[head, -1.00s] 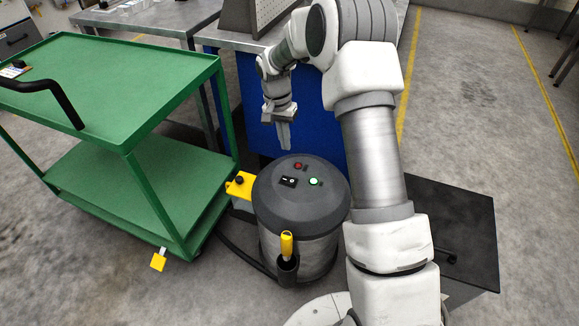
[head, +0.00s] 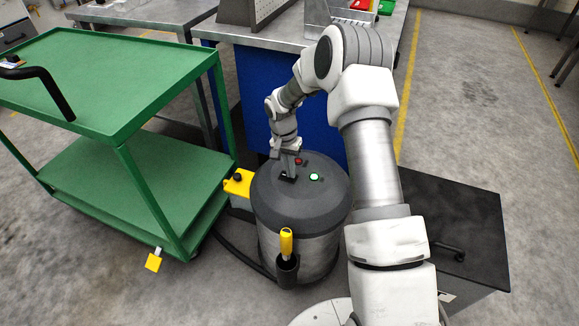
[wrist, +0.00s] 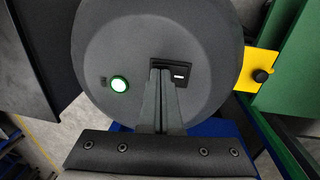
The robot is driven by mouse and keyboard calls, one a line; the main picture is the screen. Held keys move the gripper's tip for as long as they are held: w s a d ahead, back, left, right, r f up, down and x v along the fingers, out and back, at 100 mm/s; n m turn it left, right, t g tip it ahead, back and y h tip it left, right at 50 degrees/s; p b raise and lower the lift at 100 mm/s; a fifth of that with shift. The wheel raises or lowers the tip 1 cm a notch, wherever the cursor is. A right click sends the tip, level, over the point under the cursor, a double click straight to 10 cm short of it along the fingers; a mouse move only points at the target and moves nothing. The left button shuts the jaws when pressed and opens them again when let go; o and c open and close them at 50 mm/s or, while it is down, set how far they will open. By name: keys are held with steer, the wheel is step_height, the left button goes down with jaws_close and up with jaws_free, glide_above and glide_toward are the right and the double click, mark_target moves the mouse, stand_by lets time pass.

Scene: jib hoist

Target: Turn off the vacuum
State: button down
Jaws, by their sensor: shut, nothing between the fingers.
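The vacuum (head: 268,210) is a round grey canister with a dark lid, standing on the floor in the middle of the head view. Its lid (wrist: 110,45) fills much of the wrist view. On the lid are a black rocker switch (wrist: 181,73) with a white mark, a lit green light (head: 314,177) that also shows in the wrist view (wrist: 119,85), and a red button (head: 298,161). My gripper (head: 288,177) is shut and empty, pointing down. Its fingertips (wrist: 161,72) are at the switch and cover part of it. I cannot tell whether they touch it.
A green cart (head: 110,133) stands left of the vacuum, with a yellow part (head: 238,184) between them. A yellow-handled tool (head: 286,243) sits at the vacuum's front. A blue workbench (head: 253,100) is behind, and a dark box (head: 455,220) stands to the right. A hose (head: 240,255) lies on the floor.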

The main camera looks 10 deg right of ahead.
steer(key=shift+f, duration=0.1)
steer(key=shift+s+d+f+t+y, duration=0.2)
steer(key=shift+d+f+t+y, duration=0.1)
steer(key=shift+y, duration=0.2)
steer(key=shift+a, duration=0.15)
steer(key=shift+f, duration=0.1)
steer(key=shift+a, duration=0.1)
steer(key=shift+w+a, duration=0.45)
steer(key=shift+a, duration=0.3)
steer(key=shift+r, duration=0.2)
steer(key=shift+r+p, duration=0.3)
steer(key=shift+r, duration=0.15)
step_height(320, 180, up, 14)
steer(key=d+p, duration=0.1)
steer(key=p, duration=0.4)
steer(key=shift+s+f, duration=0.15)
steer(key=shift+f, duration=0.05)
